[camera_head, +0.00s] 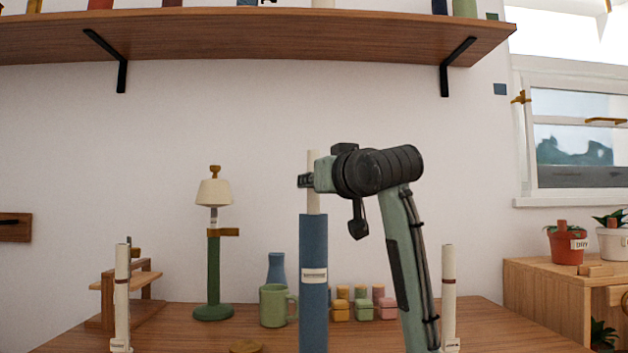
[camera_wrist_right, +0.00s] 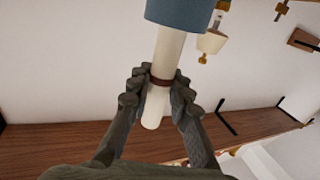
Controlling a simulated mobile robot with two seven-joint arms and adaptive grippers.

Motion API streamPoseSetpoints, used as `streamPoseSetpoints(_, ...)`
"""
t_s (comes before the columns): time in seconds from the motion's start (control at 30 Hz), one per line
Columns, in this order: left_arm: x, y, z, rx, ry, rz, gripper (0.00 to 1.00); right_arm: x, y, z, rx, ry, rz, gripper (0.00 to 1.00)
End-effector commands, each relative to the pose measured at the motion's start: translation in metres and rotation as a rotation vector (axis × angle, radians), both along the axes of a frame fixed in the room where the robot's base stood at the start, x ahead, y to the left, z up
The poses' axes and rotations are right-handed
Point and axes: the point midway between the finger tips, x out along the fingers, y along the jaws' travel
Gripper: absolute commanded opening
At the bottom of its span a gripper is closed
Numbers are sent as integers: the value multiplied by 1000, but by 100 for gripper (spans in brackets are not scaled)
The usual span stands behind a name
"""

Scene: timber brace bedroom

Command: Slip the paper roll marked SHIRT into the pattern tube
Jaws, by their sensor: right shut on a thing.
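A cream paper roll (camera_head: 313,201) with a dark brown band stands upright in my right gripper (camera_head: 308,181). The fingers are shut around it at the band, as the right wrist view shows for the gripper (camera_wrist_right: 160,82) and the roll (camera_wrist_right: 169,50). The tall blue pattern tube (camera_head: 313,270) stands upright below, with a pale label too small to read. The roll's lower end is hidden at the tube's mouth and appears to be inside it. The tube also shows in the wrist view (camera_wrist_right: 190,12). No SHIRT mark is visible on the held roll. My left gripper is out of view.
Similar rolls stand at the left (camera_head: 122,300) and right (camera_head: 448,290), labels unreadable. A green mug (camera_head: 273,306), a blue vase (camera_head: 276,268), a green lamp-like stand (camera_head: 214,270) and small coloured blocks stand behind. A wooden shelf (camera_head: 270,35) hangs above.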

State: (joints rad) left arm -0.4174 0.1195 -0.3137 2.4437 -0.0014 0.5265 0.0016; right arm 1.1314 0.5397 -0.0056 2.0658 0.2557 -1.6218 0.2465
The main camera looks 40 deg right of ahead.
Motion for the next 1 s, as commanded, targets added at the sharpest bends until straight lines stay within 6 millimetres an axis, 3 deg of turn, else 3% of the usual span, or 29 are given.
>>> streamPoseSetpoints(0.37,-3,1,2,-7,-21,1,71,0,0,-2,0,0,0,0)
streamPoseSetpoints(0.4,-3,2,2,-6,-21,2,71,0,0,-2,0,0,0,21)
streamPoseSetpoints(0.6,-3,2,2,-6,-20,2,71,0,0,-2,0,0,0,43)
streamPoseSetpoints(0.87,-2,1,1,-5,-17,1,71,0,0,-2,0,0,0,43)
streamPoseSetpoints(1.0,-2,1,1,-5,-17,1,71,-10,2,-1,0,-1,0,43)
